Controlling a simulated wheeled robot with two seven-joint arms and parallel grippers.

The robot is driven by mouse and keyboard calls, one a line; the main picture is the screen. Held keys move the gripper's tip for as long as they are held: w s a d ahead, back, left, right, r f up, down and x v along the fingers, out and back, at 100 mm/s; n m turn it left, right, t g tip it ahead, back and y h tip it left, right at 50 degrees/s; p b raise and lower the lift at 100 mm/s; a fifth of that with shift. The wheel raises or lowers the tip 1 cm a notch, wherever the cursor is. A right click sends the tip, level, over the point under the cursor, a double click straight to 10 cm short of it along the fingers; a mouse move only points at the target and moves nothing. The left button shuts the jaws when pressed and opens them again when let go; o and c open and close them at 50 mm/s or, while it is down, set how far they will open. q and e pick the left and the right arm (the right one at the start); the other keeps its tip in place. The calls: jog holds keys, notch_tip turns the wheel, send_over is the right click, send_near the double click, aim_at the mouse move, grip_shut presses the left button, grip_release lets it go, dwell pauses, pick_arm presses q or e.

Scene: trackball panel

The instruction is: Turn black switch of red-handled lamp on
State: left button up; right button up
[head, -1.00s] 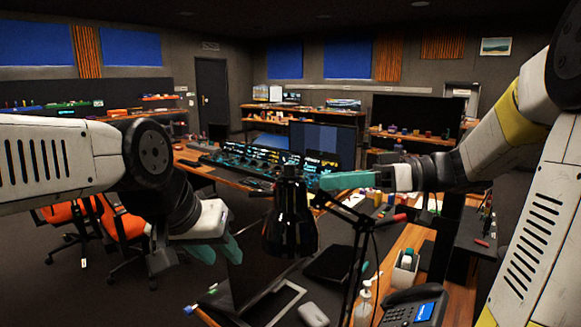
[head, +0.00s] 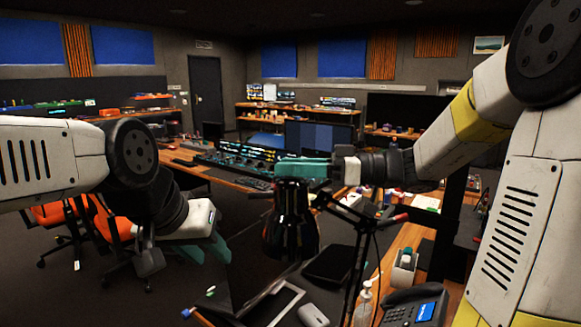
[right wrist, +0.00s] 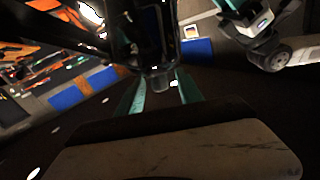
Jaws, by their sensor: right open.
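A black desk lamp (head: 290,232) hangs its shade downward near the middle of the head view, on a thin jointed arm. A small red part (head: 401,217) shows at the right end of a bar near that arm. My right gripper (head: 282,168) is at the top of the lamp head, its teal fingers covering that spot. In the right wrist view the open right gripper (right wrist: 161,88) has a finger on either side of the dark lamp head (right wrist: 152,35). The black switch cannot be made out. My left gripper (head: 207,252) is open and empty, left of the lamp.
A console desk with a monitor (head: 318,139) stands behind. Orange chairs (head: 112,226) stand at the left, with open floor around them.

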jog(key=shift+a, duration=0.2)
grip_shut()
jog(key=shift+g, duration=0.3)
jog(key=n+g, duration=0.2)
jog(key=g, duration=0.2)
jog(key=n+g, duration=0.3)
jog(key=g, duration=0.1)
jog(key=shift+w+h, duration=0.15)
jog(key=shift+h, duration=0.15)
jog(key=n+g+h, duration=0.2)
jog(key=n+g, duration=0.1)
jog(key=g, duration=0.1)
jog(key=n+g+h, duration=0.3)
jog(key=n+g, duration=0.1)
jog(key=shift+d+g+h, duration=0.1)
jog(key=shift+g+h, duration=0.2)
jog(key=shift+g, duration=0.1)
jog(key=shift+n, duration=0.3)
grip_release()
